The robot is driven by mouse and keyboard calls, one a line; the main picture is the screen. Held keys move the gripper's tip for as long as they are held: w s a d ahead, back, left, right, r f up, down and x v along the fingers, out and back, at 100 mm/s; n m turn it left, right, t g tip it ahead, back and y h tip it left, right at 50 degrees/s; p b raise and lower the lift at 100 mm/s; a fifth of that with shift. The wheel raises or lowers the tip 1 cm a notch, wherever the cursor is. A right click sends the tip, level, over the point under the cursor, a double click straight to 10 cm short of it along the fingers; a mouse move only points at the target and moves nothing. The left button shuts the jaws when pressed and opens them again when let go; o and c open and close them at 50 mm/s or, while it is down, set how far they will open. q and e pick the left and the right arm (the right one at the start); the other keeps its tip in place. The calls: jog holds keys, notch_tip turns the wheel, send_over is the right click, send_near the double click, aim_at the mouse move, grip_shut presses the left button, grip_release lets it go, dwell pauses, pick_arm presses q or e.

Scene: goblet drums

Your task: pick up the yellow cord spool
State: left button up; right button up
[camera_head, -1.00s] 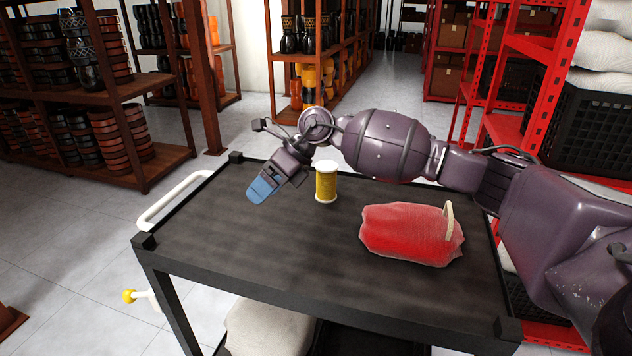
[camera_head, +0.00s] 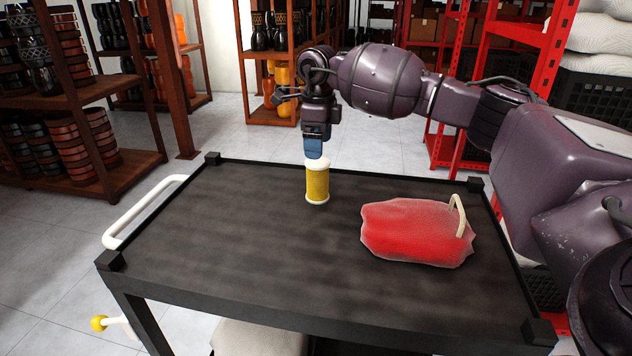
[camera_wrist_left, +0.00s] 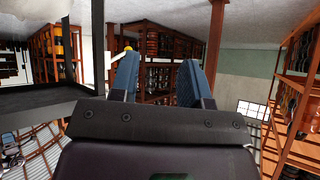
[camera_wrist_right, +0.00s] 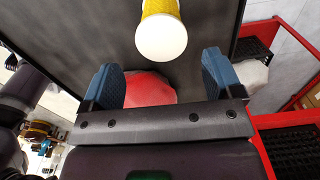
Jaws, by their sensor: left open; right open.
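The yellow cord spool (camera_head: 317,183) with white ends stands upright on the dark cart top (camera_head: 240,240), near its far edge. My right gripper (camera_head: 314,150) points down right at the spool's top in the head view, its blue fingers overlapping the white top end there. In the right wrist view the spool (camera_wrist_right: 160,30) lies beyond the two open fingers, at the top of the picture, not between them. I cannot tell whether the fingers touch it. My left gripper (camera_wrist_left: 158,80) is open and empty in the left wrist view, and is not in the head view.
A red bag (camera_head: 415,232) with a pale handle lies on the cart to the right of the spool; it also shows in the right wrist view (camera_wrist_right: 150,88). The cart's left half is clear. A white handle (camera_head: 140,212) sticks out on the left. Shelves with drums (camera_head: 75,100) stand behind.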

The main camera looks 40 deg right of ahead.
aim_at(318, 162)
jog(key=f, duration=0.3)
jog(key=f+b, duration=0.1)
jog(key=f, duration=0.2)
jog(key=shift+w, duration=0.2)
jog(key=shift+r, duration=0.1)
jog(key=shift+c, duration=0.3)
jog(key=c, duration=0.9)
jog(key=shift+r, duration=0.15)
